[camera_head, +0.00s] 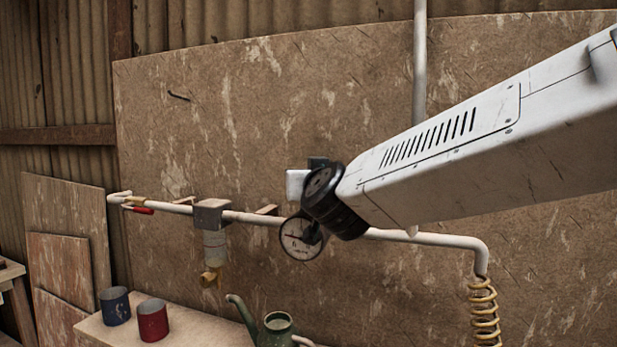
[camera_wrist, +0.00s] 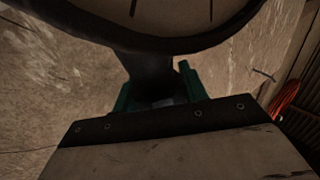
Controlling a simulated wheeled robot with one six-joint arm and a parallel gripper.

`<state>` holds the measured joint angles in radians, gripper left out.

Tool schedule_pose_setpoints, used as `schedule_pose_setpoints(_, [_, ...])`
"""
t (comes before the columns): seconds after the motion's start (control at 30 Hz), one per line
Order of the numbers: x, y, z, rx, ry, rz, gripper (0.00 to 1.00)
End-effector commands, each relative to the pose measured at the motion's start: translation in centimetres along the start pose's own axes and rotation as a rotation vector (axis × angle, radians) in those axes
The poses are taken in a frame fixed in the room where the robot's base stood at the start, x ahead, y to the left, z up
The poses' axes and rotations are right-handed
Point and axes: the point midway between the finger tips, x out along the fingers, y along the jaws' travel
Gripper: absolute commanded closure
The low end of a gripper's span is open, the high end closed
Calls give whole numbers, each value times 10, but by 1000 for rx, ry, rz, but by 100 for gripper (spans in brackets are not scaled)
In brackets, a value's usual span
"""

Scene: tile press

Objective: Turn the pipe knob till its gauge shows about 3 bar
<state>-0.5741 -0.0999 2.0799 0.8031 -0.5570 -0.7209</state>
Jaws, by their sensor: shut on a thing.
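The round pipe gauge (camera_head: 299,243) has a pale dial and dark rim, below my black wrist in the head view. Its reading is too small to make out, and part of the dial is covered. In the wrist view the gauge (camera_wrist: 165,38) fills the top edge, with only the lower dial and a few dark marks showing. My gripper (camera_wrist: 158,97) has green fingers, shut on the dark knob (camera_wrist: 155,76) just below the gauge. The knob is mostly hidden by the fingers and shadow. In the head view my wrist hides the grasp.
A white pipe (camera_head: 445,239) runs along the board, with a filter unit (camera_head: 214,245) and a red-handled valve (camera_head: 141,210) on the left. A blue mug (camera_head: 115,306), red mug (camera_head: 152,321) and green watering can (camera_head: 277,331) stand below. A yellow coiled hose (camera_head: 484,310) hangs right.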

Motion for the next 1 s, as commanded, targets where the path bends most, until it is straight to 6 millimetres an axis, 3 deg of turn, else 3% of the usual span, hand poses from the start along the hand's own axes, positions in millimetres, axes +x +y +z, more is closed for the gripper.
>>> schedule_pose_setpoints(1.0, [-5,12,0,0,0,775,80])
